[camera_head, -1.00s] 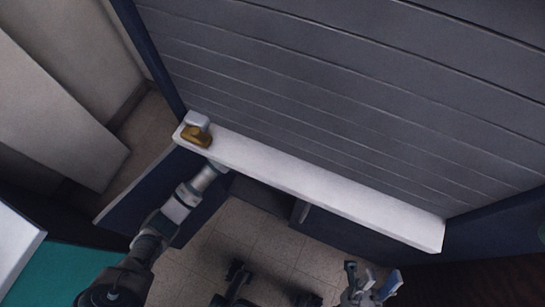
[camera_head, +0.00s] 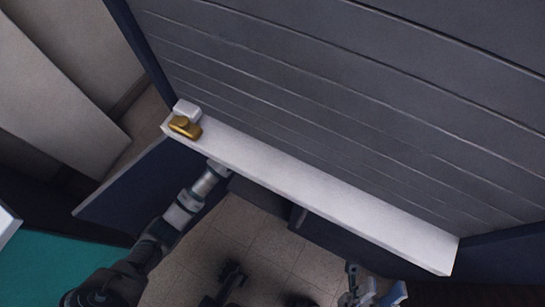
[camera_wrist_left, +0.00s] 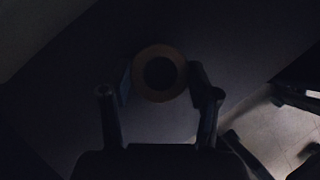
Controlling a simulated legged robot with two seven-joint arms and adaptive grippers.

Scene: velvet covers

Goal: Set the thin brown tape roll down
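The thin brown tape roll (camera_wrist_left: 180,74) shows in the dim left wrist view as a ring with a dark hole, seen face on. My left gripper (camera_wrist_left: 160,82) has one finger at each side of the roll, close against its rim, and appears shut on it. In the head view my left arm reaches under the white ledge, and its hand and the roll are hidden. Whether the roll rests on the dark surface is too dark to tell. My right gripper (camera_head: 370,287) is at the bottom edge of the head view, fingers apart, empty.
A long white ledge (camera_head: 320,191) runs along a grey slatted panel (camera_head: 330,90). A golden-brown object (camera_head: 186,128) and a white block (camera_head: 187,109) sit on its left end. A dark blue panel (camera_head: 125,190) stands left of my left arm. Tiled floor (camera_head: 215,250) lies below.

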